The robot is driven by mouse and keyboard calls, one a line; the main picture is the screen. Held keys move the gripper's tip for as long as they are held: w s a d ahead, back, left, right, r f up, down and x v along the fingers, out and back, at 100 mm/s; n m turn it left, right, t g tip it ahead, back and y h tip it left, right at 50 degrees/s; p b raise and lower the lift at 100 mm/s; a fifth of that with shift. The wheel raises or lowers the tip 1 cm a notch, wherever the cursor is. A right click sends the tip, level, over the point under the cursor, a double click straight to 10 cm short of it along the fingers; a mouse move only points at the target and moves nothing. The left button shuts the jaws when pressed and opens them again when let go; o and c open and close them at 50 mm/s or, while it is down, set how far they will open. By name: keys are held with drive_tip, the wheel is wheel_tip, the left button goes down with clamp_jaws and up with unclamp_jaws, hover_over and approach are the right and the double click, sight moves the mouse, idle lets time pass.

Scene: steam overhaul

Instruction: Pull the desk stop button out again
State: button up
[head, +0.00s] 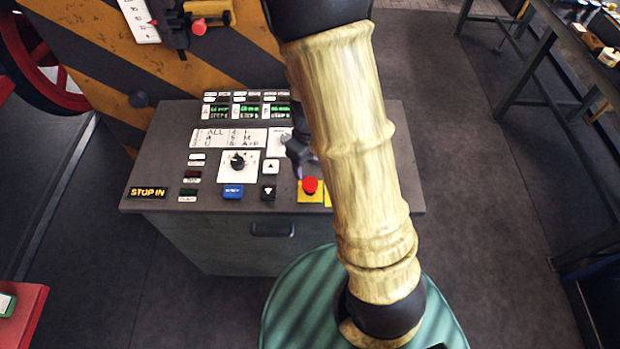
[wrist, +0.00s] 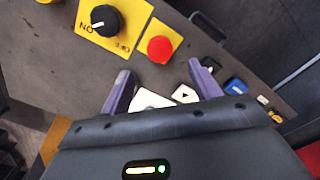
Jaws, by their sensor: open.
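The red stop button (head: 310,185) sits on a yellow plate near the front edge of the grey desk (head: 160,175). It also shows in the wrist view (wrist: 160,48), ahead of my fingertips. An amber "STOP IN" sign (head: 147,192) shows at the desk's front left corner. My gripper (wrist: 163,84) is open and empty, its two purple fingers apart above the desk. In the head view my gripper (head: 299,155) is partly hidden behind my arm, just behind the button. I cannot tell the gap between fingers and button.
A black ON/OFF knob (wrist: 105,20) on a yellow plate stands beside the stop button. A dial (head: 238,161), a blue button (head: 233,191) and an arrow button (head: 270,167) lie to its left. Green displays (head: 247,105) stand at the back.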

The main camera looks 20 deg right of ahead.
sight(310, 182)
wheel_tip(310, 182, down, 8)
drive_tip(key=shift+f, duration=0.1)
idle(0.4)
clamp_jaws()
drive_tip(key=shift+w+r+p, duration=0.15)
drive_tip(key=shift+r+p, duration=0.15)
drive_tip(key=shift+r, duration=0.45)
unclamp_jaws()
wheel_tip(310, 182, up, 18)
drive_tip(key=shift+f, duration=0.25)
